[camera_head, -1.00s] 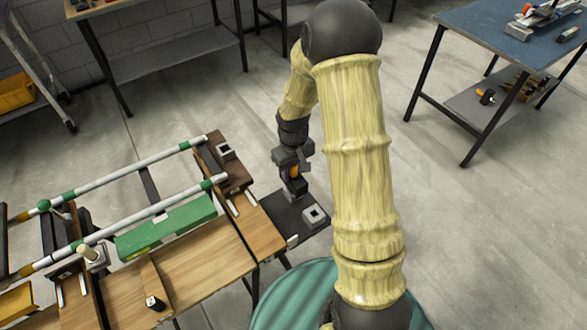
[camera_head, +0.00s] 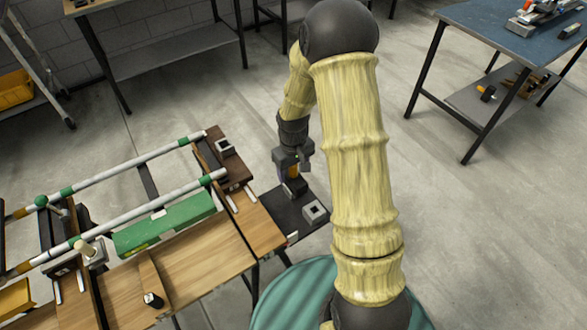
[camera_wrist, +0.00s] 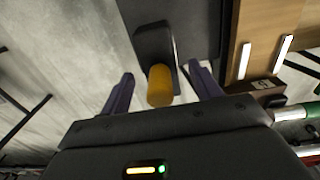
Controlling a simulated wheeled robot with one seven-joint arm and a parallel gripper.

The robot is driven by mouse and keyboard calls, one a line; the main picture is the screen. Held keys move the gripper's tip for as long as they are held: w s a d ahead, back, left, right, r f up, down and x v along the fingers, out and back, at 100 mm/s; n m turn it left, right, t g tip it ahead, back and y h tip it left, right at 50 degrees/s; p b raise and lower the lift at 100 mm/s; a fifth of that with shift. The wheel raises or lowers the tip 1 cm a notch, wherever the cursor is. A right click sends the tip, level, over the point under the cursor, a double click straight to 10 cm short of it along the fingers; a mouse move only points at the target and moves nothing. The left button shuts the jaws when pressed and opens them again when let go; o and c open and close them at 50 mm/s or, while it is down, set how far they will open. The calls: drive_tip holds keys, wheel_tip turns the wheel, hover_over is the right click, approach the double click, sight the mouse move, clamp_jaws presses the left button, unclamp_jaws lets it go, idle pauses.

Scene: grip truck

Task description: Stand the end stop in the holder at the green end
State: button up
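The end stop appears to be the piece with an orange cylindrical grip (camera_wrist: 160,85) and a dark block-shaped part (camera_wrist: 153,42). In the head view its orange part (camera_head: 293,172) shows below my gripper (camera_head: 292,163), over the dark mat. My gripper also shows in the wrist view (camera_wrist: 161,88). Its fingers are apart, one on each side of the orange grip, with gaps on both sides. A grey square holder (camera_head: 223,147) sits on the brown block by the green tube ends. The green end of the near tube (camera_head: 218,174) points right.
Another grey square socket (camera_head: 315,213) stands on the dark mat (camera_head: 290,226), close to the piece. A green box (camera_head: 165,224) lies beside the near tube. A blue-topped table (camera_head: 500,45) is at the upper right; floor between is clear.

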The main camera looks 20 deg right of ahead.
idle(0.3)
wheel_tip(320, 180, up, 17)
drive_tip(key=p, duration=0.2)
drive_tip(key=shift+r, duration=0.2)
idle(0.9)
drive_tip(key=s+m+t, duration=0.3)
drive_tip(key=s+m, duration=0.1)
drive_tip(key=s, duration=1.1)
wheel_tip(320, 180, up, 13)
drive_tip(key=p, duration=1.3)
drive_tip(key=shift+w, duration=0.3)
drive_tip(key=shift+f, duration=0.15)
